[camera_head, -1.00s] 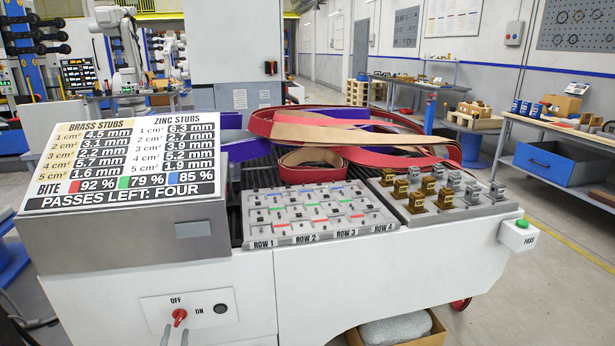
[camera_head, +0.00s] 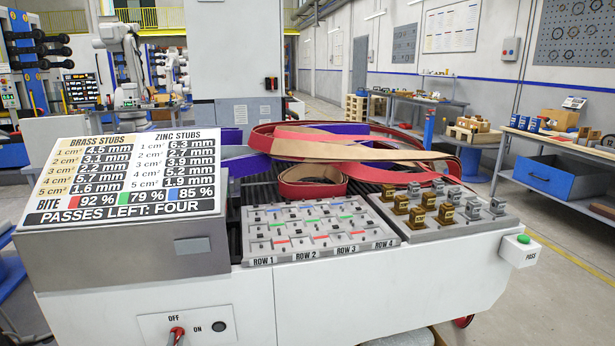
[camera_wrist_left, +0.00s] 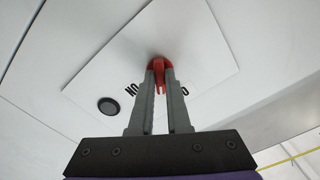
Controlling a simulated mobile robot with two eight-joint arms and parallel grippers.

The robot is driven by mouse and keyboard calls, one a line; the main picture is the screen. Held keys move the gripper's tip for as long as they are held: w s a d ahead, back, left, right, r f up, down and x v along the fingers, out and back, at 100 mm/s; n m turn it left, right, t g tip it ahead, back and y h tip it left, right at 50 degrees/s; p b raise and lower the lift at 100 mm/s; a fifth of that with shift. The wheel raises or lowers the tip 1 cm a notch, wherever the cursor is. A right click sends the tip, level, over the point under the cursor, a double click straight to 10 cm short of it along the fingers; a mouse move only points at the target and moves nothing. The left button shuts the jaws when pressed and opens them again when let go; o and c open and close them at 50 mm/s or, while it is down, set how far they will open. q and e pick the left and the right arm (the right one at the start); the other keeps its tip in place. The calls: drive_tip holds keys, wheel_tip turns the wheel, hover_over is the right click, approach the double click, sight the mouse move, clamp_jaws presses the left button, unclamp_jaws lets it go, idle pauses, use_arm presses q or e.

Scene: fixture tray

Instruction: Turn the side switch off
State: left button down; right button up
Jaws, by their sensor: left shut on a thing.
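The red side switch (camera_head: 177,334) is a rotary knob on a white plate (camera_head: 205,322) low on the machine's front, at the bottom edge of the head view. "OFF" is printed above it and "ON" to its right. My left gripper (camera_wrist_left: 160,70) is shut on the red switch (camera_wrist_left: 162,62) in the left wrist view, with the grey fingers on both sides of the knob's grip. The fingers partly hide the knob and the lettering, so its exact angle is hard to tell. My right gripper is not in view.
A round black button or lamp (camera_head: 219,327) sits right of the switch; it also shows in the left wrist view (camera_wrist_left: 109,106). Above are the display board (camera_head: 125,178), a fixture tray (camera_head: 318,255) with row labels, and a plate of brass and zinc stubs (camera_head: 450,232).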

sight(176, 341)
use_arm(q)
drive_tip(key=n+p, duration=0.1)
drive_tip(key=n, duration=0.2)
drive_tip(key=shift+r+n, duration=0.1)
drive_tip(key=shift+n, duration=1.3)
drive_tip(key=c, duration=0.9)
unclamp_jaws()
drive_tip(key=shift+n+p, duration=0.3)
drive_tip(key=shift+v, duration=2.5)
drive_tip(key=shift+d, duration=0.1)
